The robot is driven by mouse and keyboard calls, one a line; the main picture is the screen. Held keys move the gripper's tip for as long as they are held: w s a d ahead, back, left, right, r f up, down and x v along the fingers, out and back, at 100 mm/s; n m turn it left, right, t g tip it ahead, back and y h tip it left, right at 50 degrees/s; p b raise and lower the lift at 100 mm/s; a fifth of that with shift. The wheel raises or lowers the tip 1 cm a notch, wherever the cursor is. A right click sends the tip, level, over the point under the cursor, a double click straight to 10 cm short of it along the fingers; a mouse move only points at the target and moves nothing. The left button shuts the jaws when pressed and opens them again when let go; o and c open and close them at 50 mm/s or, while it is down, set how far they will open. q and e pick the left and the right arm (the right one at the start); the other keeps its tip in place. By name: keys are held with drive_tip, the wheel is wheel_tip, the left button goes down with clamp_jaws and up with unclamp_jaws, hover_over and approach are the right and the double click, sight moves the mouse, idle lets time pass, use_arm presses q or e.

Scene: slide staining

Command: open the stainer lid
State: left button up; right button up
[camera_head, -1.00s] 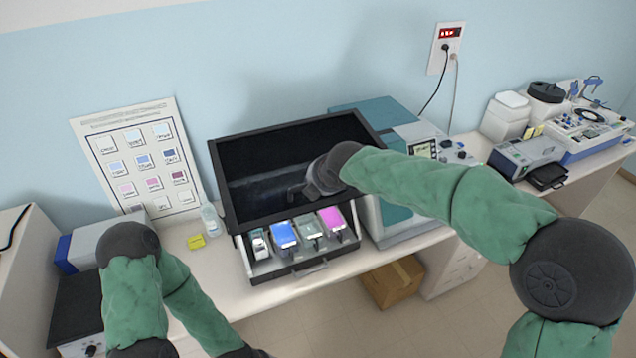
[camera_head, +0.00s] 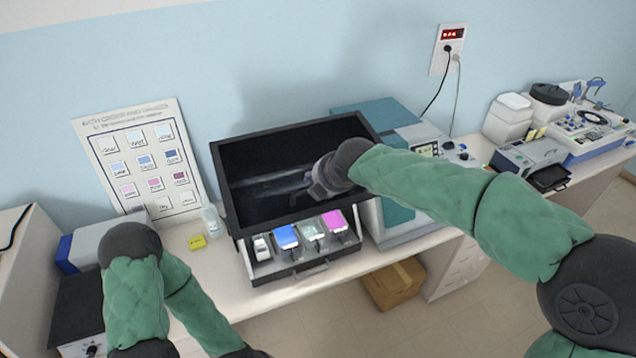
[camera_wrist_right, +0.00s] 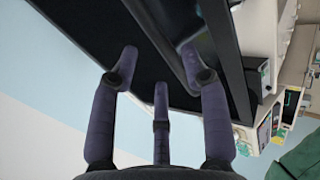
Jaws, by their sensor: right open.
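The stainer (camera_head: 305,270) stands on the bench with its black lid (camera_head: 216,175) raised and tilted back. The lid's dark hollow inside faces me, and several coloured staining baths (camera_head: 287,236) show below it at the front. My right gripper (camera_head: 312,190) is open, in front of the lid's inner side near its right half. In the right wrist view the open, empty fingers (camera_wrist_right: 160,58) lie over the black lid (camera_wrist_right: 85,35) and its rim; whether they touch it I cannot tell. My left arm shows at lower left, its gripper out of the picture.
A teal and grey machine (camera_head: 375,110) stands close at the right of the stainer. A clear bottle (camera_head: 212,222) and a yellow block (camera_head: 197,242) sit at its left. A chart (camera_head: 140,155) leans on the wall behind. A cardboard box (camera_head: 393,284) is on the floor.

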use_arm(q)
drive_tip(key=shift+s, duration=0.1)
use_arm(e)
drive_tip(key=v, duration=0.9)
use_arm(q)
drive_tip(key=shift+d, duration=0.15)
